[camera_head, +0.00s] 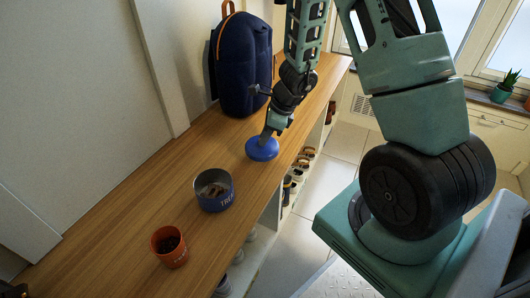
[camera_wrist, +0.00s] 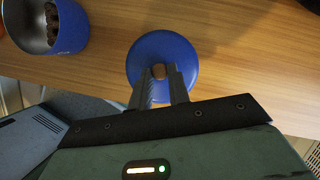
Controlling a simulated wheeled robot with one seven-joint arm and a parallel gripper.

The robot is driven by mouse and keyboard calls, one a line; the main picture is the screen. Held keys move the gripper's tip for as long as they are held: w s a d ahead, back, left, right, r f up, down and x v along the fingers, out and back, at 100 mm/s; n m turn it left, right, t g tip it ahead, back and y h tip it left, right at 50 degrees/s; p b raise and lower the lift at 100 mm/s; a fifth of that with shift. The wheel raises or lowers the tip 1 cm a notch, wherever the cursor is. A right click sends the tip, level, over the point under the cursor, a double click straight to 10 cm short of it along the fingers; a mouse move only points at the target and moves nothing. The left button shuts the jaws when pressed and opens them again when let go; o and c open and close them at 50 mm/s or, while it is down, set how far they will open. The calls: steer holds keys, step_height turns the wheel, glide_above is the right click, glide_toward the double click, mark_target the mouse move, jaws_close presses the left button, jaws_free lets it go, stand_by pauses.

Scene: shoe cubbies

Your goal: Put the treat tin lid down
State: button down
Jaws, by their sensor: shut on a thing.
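The treat tin lid (camera_head: 262,149) is a round blue disc with a small knob. It is at or just above the wooden bench top, right of the open tin; I cannot tell whether it touches the wood. My gripper (camera_head: 268,136) is shut on the lid's knob from above. In the wrist view the lid (camera_wrist: 178,52) lies beyond my fingers (camera_wrist: 159,80), which close on its light brown knob. The blue treat tin (camera_head: 214,202) stands open on the bench with brown treats inside; part of it shows in the wrist view (camera_wrist: 72,35).
An orange cup (camera_head: 169,247) with dark contents stands nearer along the wooden bench (camera_head: 130,220). A dark blue backpack (camera_head: 241,65) stands against the wall behind the lid. Shoes sit in cubbies (camera_head: 290,188) below the bench's front edge. Bare wood lies between tin and lid.

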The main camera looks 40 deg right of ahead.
mark_target(267, 144)
steer(key=shift+f+b, duration=1.05)
steer(key=shift+f, duration=1.25)
steer(key=shift+f, duration=0.15)
steer(key=c, duration=1.3)
jaws_free()
